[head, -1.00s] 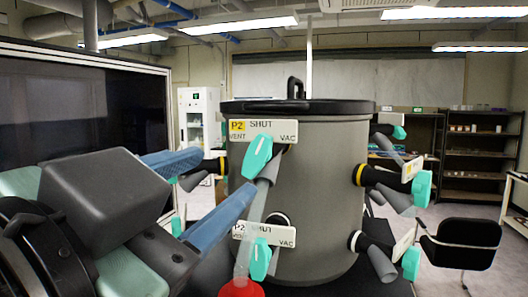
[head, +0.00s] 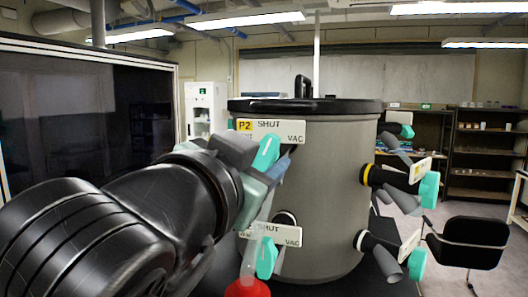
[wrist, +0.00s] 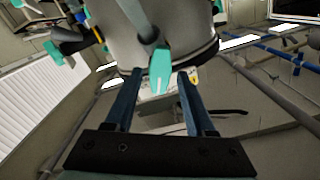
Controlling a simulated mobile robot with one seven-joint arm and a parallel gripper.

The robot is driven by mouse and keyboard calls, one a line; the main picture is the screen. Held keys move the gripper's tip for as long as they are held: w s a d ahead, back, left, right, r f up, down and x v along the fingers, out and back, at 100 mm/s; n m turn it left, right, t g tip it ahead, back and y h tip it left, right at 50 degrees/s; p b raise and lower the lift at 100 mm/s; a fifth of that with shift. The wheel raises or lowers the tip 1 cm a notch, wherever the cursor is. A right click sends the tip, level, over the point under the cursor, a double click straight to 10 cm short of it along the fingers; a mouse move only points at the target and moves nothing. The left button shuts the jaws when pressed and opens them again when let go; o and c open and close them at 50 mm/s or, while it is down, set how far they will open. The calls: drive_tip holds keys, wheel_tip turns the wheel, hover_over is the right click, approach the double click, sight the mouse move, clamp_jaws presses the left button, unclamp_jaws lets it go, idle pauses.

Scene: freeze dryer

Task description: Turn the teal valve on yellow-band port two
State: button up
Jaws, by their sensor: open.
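The teal valve handle (head: 266,154) of the yellow P2 port is on the upper front of the grey drum, below a plate (head: 290,131) with a yellow P2 patch and the words SHUT and VAC. The handle is tilted, its top leaning right. My gripper (head: 262,178) is at this handle, its fingers partly hidden by my wrist. In the wrist view, my gripper (wrist: 158,74) is open, and the teal handle (wrist: 160,70) shows between the two blue fingers, with gaps on both sides. Contact is not visible.
A second teal handle (head: 266,257) with a white P2 plate (head: 286,235) is lower on the drum (head: 325,210). Other teal valves (head: 429,190) stick out at right. A red object (head: 246,288) is below. A black chair (head: 468,243) stands at right.

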drive_tip(key=shift+w+d, duration=0.1)
drive_tip(key=shift+w, duration=0.1)
drive_tip(key=shift+c, duration=0.3)
clamp_jaws()
drive_tip(key=m+b, duration=0.2)
drive_tip(key=m, duration=0.1)
drive_tip(key=shift+f+m+b, duration=0.15)
drive_tip(key=shift+m+b, duration=0.15)
drive_tip(key=shift+b, duration=0.05)
drive_tip(key=shift+m+b, duration=0.8)
drive_tip(key=shift+m, duration=0.8)
